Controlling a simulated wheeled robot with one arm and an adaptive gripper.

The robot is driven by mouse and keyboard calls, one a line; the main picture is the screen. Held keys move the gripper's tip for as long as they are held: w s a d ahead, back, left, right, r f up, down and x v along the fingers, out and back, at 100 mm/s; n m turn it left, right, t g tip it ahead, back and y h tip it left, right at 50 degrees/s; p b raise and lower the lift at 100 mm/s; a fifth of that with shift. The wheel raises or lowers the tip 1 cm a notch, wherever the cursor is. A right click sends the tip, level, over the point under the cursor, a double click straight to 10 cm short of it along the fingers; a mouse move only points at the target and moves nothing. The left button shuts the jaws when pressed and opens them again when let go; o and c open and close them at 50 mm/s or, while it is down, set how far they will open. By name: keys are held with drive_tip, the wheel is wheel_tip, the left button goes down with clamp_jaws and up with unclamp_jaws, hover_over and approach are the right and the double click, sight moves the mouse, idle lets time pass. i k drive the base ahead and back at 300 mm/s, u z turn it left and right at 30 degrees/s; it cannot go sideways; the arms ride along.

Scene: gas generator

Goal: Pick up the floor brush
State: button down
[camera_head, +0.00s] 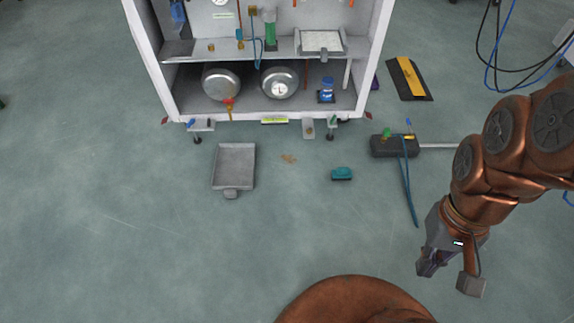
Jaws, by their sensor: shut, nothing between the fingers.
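A small teal block-like object (341,174), which looks like the floor brush, lies on the green floor right of centre, in front of the cabinet. Its bristles cannot be made out at this size. My gripper (427,271) is at the lower right, pointing down and to the left. It is shut and empty, apart from the teal object, and nearer to the camera. Nothing covers the teal object.
The white cabinet (160,75) stands behind. The left floor is clear.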

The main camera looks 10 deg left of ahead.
sight(342, 173)
drive_tip(key=u, duration=0.75)
drive_tip(key=i, duration=1.15)
drive_tip(key=u, duration=0.4)
